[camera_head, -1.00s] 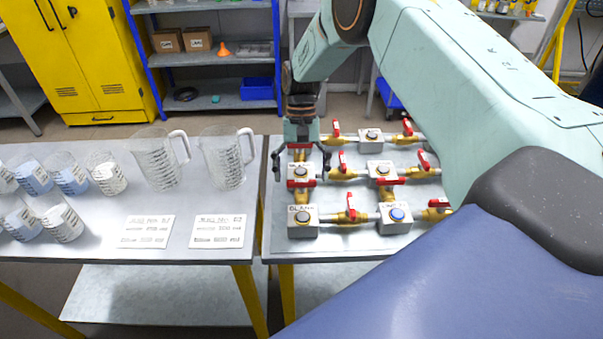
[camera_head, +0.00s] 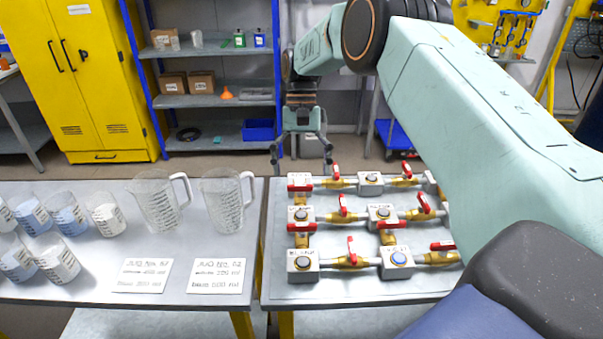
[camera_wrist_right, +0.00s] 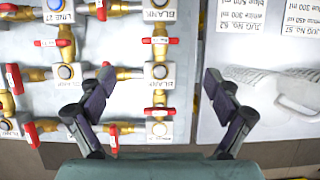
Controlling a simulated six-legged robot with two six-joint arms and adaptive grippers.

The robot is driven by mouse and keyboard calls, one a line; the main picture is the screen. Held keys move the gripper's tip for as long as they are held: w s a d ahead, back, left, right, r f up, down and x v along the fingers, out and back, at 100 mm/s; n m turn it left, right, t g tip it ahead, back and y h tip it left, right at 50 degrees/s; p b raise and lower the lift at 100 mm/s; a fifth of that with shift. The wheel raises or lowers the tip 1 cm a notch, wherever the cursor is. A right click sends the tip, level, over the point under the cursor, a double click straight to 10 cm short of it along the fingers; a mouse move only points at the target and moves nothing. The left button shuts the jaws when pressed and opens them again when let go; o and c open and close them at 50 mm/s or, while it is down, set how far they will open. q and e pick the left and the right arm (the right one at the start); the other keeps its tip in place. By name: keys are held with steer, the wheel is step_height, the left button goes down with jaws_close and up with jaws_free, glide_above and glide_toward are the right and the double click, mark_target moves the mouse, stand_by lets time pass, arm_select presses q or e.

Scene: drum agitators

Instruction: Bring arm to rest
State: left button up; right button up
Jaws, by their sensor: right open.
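My right arm (camera_head: 480,120) reaches in from the right in the head view. Its right gripper (camera_head: 302,160) is open and empty, hanging fingers down near the far edge of the right table (camera_head: 375,290). Below and nearer stands a valve assembly of brass pipes, red-handled valves (camera_head: 351,250) and grey button blocks (camera_head: 398,260). The gripper is apart from it. In the right wrist view the two dark fingers (camera_wrist_right: 160,100) are spread wide with nothing between them, above the left part of the assembly and the gap between tables. My left gripper is not in view.
The left table (camera_head: 60,292) carries two clear jugs (camera_head: 157,203), (camera_head: 225,203), several small beakers (camera_head: 105,217) and two label cards (camera_head: 217,276). Behind are a yellow cabinet (camera_head: 85,80) and a blue-framed shelf (camera_head: 215,100). Bare floor lies between the tables and shelf.

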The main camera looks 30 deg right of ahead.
mark_target(302, 224)
steer(key=x, duration=1.2)
steer(key=shift+w+f, duration=0.1)
